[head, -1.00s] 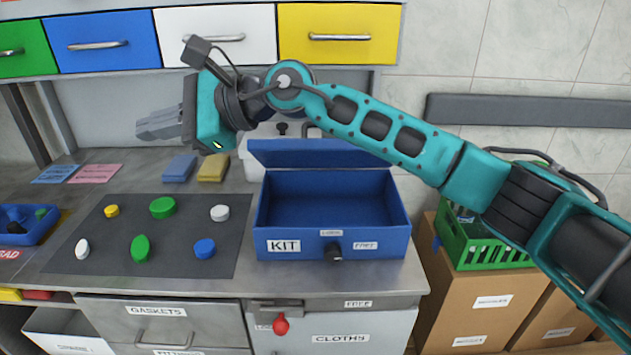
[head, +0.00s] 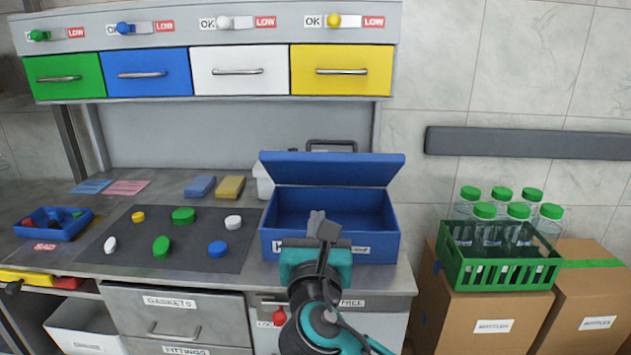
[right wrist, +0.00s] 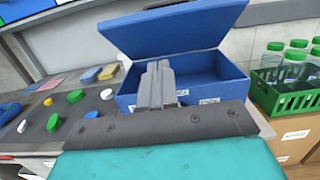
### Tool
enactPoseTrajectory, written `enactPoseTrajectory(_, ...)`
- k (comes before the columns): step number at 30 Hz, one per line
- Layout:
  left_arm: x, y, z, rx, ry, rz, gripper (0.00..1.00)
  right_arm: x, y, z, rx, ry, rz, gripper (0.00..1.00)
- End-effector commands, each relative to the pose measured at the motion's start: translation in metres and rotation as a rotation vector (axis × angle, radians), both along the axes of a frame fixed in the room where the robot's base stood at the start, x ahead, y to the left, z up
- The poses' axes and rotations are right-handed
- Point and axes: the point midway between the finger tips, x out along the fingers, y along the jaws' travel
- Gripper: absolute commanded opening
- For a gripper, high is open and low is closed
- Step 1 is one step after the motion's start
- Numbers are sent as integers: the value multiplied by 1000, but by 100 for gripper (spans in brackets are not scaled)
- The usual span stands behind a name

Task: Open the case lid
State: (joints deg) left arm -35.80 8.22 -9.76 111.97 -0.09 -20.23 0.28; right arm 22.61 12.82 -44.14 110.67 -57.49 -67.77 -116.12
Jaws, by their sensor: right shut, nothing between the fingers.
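The blue case (head: 385,247) stands on the workbench in the head view, its lid (head: 333,169) raised and tilted back above the open box. The inside looks empty where it shows. The case also shows in the right wrist view (right wrist: 222,82), with the lid (right wrist: 175,28) up. My right gripper (head: 317,220) is in front of the case and covers part of its front face and label. In the right wrist view its fingers (right wrist: 158,75) are together with nothing between them. I cannot tell whether they touch the case. My left gripper is not in view.
A dark mat (head: 190,257) with several coloured caps lies left of the case. Sponges (head: 230,187) lie behind it. A green crate of bottles (head: 502,272) stands on boxes to the right. Coloured drawers (head: 237,71) hang above.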

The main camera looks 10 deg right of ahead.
Motion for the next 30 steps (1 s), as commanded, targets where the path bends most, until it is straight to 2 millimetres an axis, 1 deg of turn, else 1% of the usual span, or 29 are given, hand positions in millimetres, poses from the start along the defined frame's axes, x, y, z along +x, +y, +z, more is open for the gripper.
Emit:
enactPoseTrajectory(3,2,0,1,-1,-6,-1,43,3,-6,-4,2,17,-20,0)
enactPoseTrajectory(5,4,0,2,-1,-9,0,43,9,-8,-3,2,15,-20,0)
enactPoseTrajectory(7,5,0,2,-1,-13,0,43,20,-11,-2,1,14,-20,0)
enactPoseTrajectory(15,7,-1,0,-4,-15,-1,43,75,-27,3,2,13,-19,0)
enactPoseTrajectory(19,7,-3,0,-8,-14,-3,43,99,-33,7,4,12,-18,0)
enactPoseTrajectory(21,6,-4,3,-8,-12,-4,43,105,-34,19,4,10,-16,0)
enactPoseTrajectory(24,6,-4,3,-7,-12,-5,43,112,-36,28,4,11,-16,0)
enactPoseTrajectory(30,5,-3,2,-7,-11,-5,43,119,-38,35,3,15,-16,0)
